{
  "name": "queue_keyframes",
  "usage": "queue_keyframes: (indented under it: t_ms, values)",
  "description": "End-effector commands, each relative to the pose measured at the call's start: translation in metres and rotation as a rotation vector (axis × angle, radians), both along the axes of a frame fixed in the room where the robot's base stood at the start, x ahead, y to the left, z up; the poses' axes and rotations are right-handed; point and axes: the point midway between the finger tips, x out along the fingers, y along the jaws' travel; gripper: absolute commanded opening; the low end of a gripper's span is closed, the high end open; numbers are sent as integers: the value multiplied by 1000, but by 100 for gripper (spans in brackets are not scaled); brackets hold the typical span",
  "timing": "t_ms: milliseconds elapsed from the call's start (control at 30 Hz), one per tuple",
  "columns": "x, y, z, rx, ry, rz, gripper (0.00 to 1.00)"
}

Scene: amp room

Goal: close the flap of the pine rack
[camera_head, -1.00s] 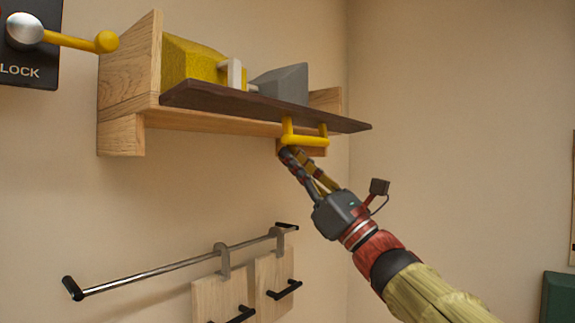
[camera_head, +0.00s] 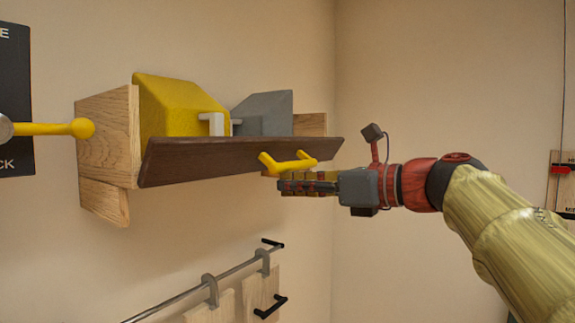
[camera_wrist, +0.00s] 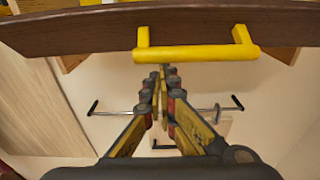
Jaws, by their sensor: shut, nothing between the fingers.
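The pine rack (camera_head: 104,140) hangs on the wall. Its dark brown flap (camera_head: 215,160) is hinged along the front and tilted partly up, with its outer face showing. The flap also spans the top of the wrist view (camera_wrist: 90,35). A yellow handle (camera_head: 287,163) sticks out from the flap's right part; in the wrist view the handle (camera_wrist: 195,52) lies just ahead of the fingertips. My gripper (camera_head: 282,187) is shut and empty, just below the handle. Whether the fingers touch the handle or flap I cannot tell.
A yellow block (camera_head: 175,105) and a grey block (camera_head: 265,112) with pale handles sit in the rack. A lever with a yellow knob (camera_head: 82,128) is left of it. A rail (camera_head: 190,292) with hanging boards is below.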

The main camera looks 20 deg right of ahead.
Motion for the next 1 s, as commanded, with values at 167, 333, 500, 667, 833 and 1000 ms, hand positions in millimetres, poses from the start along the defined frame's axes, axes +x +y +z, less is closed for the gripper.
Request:
queue_keyframes:
  t_ms: [167,333,500,667,833,1000]
  values:
    - [-1,0,21,-75,101,1,0]
    - [-1,0,28,-143,195,2,0]
    - [0,0,32,-163,227,1,0]
    - [1,1,38,-163,223,1,0]
    - [2,2,42,-163,223,1,0]
    - [3,2,43,-162,222,1,0]
